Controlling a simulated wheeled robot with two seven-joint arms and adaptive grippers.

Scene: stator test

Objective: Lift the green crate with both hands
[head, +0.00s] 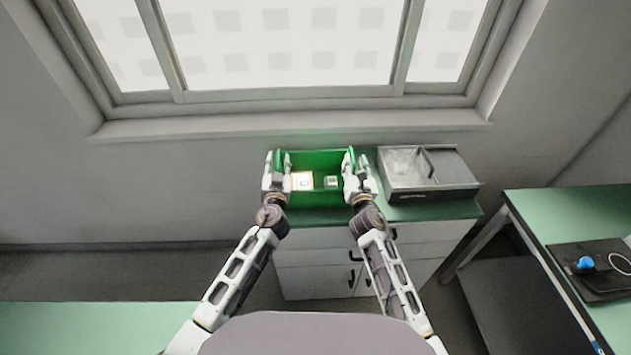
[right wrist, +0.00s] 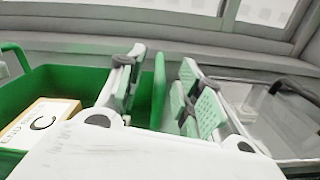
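The green crate (head: 318,160) stands on the green top of a white cabinet below the window. It holds a pale box (head: 302,181) and a small white-and-green item (head: 331,182). My left gripper (head: 278,156) straddles the crate's left side, with its fingers apart. My right gripper (head: 353,157) is at the right side. In the right wrist view the open right gripper (right wrist: 158,88) has one finger inside the crate (right wrist: 75,82) and one outside. The upright green right handle or rim stands between them, with gaps visible. Contact at the left side cannot be made out.
A grey metal sink-like bin (head: 428,172) stands close to the right of the crate on the cabinet (head: 318,262). A green-topped table (head: 575,220) with a black tray (head: 598,285) is further right. Another green surface (head: 95,325) is at lower left. The wall and window are behind.

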